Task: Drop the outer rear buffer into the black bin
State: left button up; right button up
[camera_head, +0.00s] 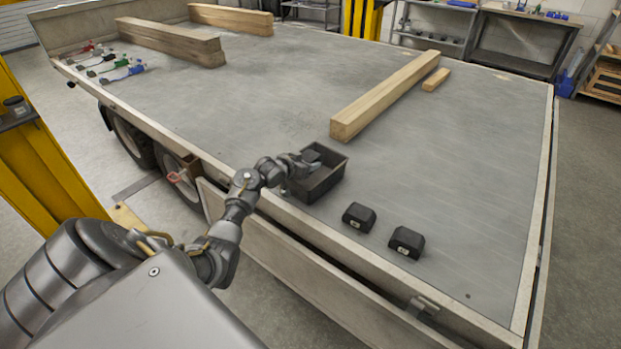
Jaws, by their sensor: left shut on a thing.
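The black bin (325,184) is an open-topped box on the grey trailer bed near its side edge. My left arm reaches in from the left, and my left gripper (304,162) is over the bin's opening. It is shut on a small dark buffer (312,155), which is partly hidden by the fingers. I cannot tell how far above the bin's floor the buffer is. Two more black buffers, one (359,217) closer to the bin and one (406,242) farther right, sit on the bed, each with a pale label. My right gripper is not in view.
A long wooden beam (385,95) and a short wood block (436,79) lie behind the bin. More beams (170,40) and coloured straps (122,74) lie at the far left. A raised rim (385,270) runs along the bed's near side. The bed's right part is clear.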

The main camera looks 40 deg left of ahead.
pick_arm(q)
jog(key=o, duration=1.1)
jog(key=shift+r, duration=0.1)
jog(key=shift+o, duration=0.7)
jog(key=shift+s, duration=0.1)
jog(key=v, duration=1)
jog(key=shift+s+p, duration=0.35)
jog(key=shift+p, duration=0.1)
jog(key=shift+d, duration=0.1)
